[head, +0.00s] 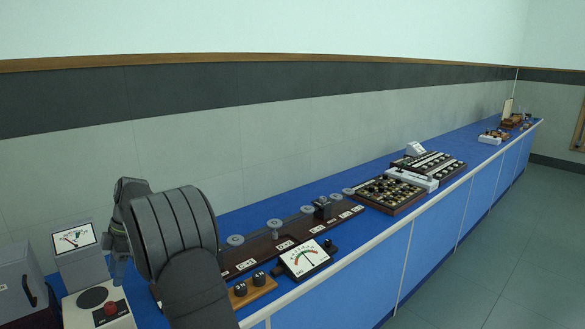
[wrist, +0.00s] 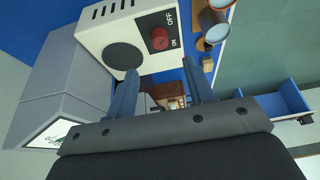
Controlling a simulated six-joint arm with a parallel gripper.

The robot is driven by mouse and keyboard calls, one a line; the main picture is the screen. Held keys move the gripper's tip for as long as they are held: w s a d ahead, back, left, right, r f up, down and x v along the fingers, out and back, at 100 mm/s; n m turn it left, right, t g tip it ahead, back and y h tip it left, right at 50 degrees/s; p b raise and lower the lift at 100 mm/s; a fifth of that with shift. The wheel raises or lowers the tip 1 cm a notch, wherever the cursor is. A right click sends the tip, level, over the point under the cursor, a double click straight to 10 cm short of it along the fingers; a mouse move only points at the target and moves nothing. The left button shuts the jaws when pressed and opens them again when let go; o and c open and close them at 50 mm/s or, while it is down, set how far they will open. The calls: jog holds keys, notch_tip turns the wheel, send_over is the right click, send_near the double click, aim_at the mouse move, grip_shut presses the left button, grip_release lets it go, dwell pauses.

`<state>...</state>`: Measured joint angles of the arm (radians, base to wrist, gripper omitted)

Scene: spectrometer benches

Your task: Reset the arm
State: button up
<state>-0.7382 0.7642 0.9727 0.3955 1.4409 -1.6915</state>
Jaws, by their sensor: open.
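My gripper (wrist: 163,84) is open, its two blue-grey fingers spread at the middle of the wrist view with nothing held between them. In the head view my gripper hangs pointing down at the lower left, above and behind a white box (head: 72,317). My dark arm links hide part of the bench there. In the wrist view the white box (wrist: 185,19) shows a black disc, a red knob and ON and OFF marks. The fingertips appear near its edge; I cannot tell how far apart they are in depth.
A grey meter (head: 82,268) and a grey cabinet (head: 22,290) stand close on the left. A dial meter (head: 304,258), a wooden base with two black knobs (head: 252,289) and a long dark rail (head: 262,252) lie to the right. Knobbed boxes (head: 391,192) stand farther along the blue bench (head: 372,232).

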send_near(109, 305)
jog(key=x, duration=0.8)
jog(key=shift+f, duration=0.35)
jog(key=m+t+y, duration=0.1)
jog(key=m, duration=0.3)
jog(key=shift+s, duration=0.1)
jog(key=m+t, duration=0.2)
jog(key=m, duration=0.2)
jog(key=shift+s+m, duration=0.1)
jog(key=shift+m, duration=0.2)
jog(key=m, duration=0.2)
jog(key=m+t, duration=0.1)
jog(key=m, duration=0.1)
jog(key=shift+s+t, duration=0.1)
jog(key=shift+t, duration=0.2)
jog(key=shift+m+t, duration=0.6)
jog(key=shift+m, duration=1.4)
jog(key=shift+m, duration=0.3)
